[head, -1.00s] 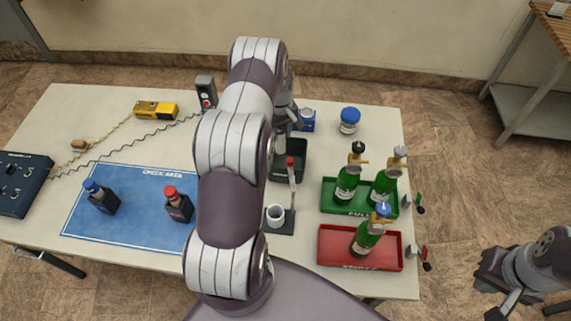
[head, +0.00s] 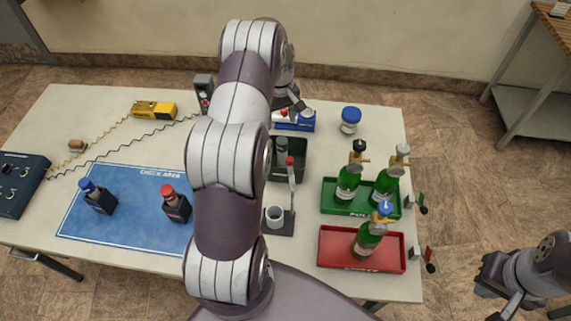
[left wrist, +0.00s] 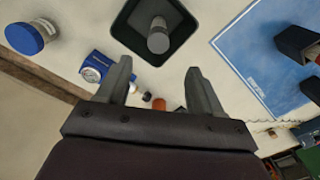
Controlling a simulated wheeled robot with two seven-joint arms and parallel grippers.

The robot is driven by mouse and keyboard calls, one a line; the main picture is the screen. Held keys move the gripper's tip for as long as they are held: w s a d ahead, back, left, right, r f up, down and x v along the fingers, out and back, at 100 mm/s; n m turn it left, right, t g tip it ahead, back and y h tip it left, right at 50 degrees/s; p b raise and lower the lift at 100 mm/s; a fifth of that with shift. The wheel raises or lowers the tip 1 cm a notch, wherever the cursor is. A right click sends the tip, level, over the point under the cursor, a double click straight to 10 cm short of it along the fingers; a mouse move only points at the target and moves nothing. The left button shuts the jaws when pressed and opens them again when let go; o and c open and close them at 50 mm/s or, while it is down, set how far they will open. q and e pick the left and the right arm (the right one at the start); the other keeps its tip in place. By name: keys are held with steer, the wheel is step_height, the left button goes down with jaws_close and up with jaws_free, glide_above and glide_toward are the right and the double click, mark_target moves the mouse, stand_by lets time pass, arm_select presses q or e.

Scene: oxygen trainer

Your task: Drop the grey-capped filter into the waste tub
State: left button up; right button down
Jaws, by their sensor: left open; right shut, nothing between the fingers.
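The grey-capped filter (head: 281,147) is inside the black waste tub (head: 304,152), towards its left side in the head view. In the left wrist view the filter (left wrist: 158,38) shows as a grey cylinder within the walls of the tub (left wrist: 130,30). I cannot tell whether it stands or leans. My left gripper (head: 297,106) is beyond the tub, over the back of the table. The left wrist view shows its fingers (left wrist: 159,78) apart, with nothing held. My right gripper (head: 491,292) is shut and empty, off the table's right side.
A blue box with a gauge (left wrist: 93,67) is behind the tub. A blue-lidded jar (head: 350,119) stands to the right. A stand with a white cup (head: 275,216) is in front. Green bottles stand in the green tray (head: 328,207) and red tray (head: 333,258).

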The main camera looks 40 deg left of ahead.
arm_select(q)
step_height(320, 180, up, 6)
steer(key=shift+r, duration=0.15)
arm_select(e)
steer(key=shift+f, duration=0.5)
